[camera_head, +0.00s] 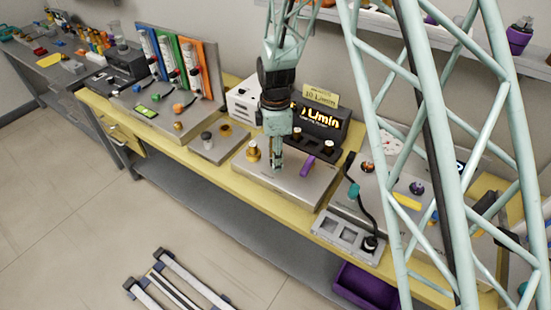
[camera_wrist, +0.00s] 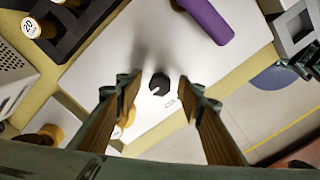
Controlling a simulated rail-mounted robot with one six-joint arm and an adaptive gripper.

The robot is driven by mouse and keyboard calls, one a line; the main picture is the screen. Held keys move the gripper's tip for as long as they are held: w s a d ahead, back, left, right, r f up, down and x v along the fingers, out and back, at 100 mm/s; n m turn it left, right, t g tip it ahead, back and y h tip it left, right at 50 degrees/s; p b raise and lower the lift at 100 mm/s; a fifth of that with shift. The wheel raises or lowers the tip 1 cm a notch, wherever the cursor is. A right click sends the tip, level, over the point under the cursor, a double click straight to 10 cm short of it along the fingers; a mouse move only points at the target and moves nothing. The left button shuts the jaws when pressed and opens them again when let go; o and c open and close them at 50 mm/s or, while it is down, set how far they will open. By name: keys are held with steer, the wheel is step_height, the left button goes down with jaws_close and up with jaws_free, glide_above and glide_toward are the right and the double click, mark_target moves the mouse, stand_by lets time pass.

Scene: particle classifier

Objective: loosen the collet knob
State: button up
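A small black knob (camera_wrist: 159,84) with a pale notch stands on a light flat panel (camera_wrist: 100,70) in the wrist view. Small lettering, too small to read fully, is printed beside it; I take it for the collet knob. My gripper (camera_head: 277,167) points down over the metal panel on the bench in the head view. In the wrist view its two fingers are apart, one to each side of the knob, with space between. I cannot tell how far above the knob the fingertips are. In the head view the knob is hidden by my gripper.
A purple handle (camera_head: 305,166) lies right of my gripper, and a brass fitting (camera_head: 252,150) stands to its left. A grey slotted tray (camera_head: 346,236) sits front right. The floor in front is mostly open.

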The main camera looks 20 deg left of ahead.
step_height(320, 180, up, 12)
stand_by(0.9)
stand_by(0.4)
